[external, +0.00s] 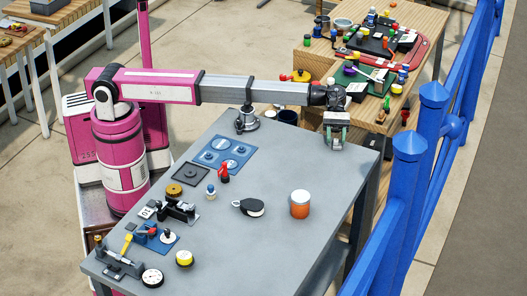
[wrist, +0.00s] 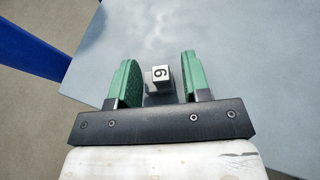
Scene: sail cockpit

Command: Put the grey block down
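The grey block (wrist: 160,74), a small cube with a dark "6" on its pale face, is between the two green finger pads of my gripper (wrist: 161,82) in the wrist view. In the external view my gripper (external: 336,140) points down at the far right corner of the grey table (external: 280,150). The block cannot be made out there, and the height of the fingertips over the table is hard to tell.
An orange jar (external: 300,205), a black-and-white pulley block (external: 249,207) and a red-topped piece (external: 223,174) stand on the table. A silver winch (external: 246,121) is near its back edge. Blue railing posts (external: 407,190) rise at the right. The right part of the tabletop is clear.

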